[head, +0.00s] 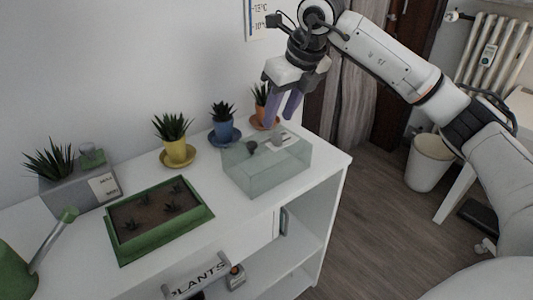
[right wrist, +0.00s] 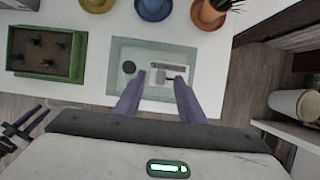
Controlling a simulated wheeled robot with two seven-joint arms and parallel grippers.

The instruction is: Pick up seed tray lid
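The seed tray lid appears to be the clear, pale greenish box-shaped cover (head: 265,172) on the right part of the white desk top. A dark round piece and a grey piece show at its top; I cannot tell whether they belong to it. In the right wrist view the lid (right wrist: 120,55) lies just beyond my fingers. The seed tray (head: 126,248) is green with brown soil and small plants, left of the lid. My right gripper (head: 283,106) is open and empty, its purple fingers pointing down above the lid's back part.
Potted plants on saucers stand behind the lid: yellow (head: 179,152), blue (head: 224,131) and terracotta (head: 262,108). A grey planter (head: 75,191) and a green watering can (head: 20,270) are at the left. The desk's right edge is close to the lid.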

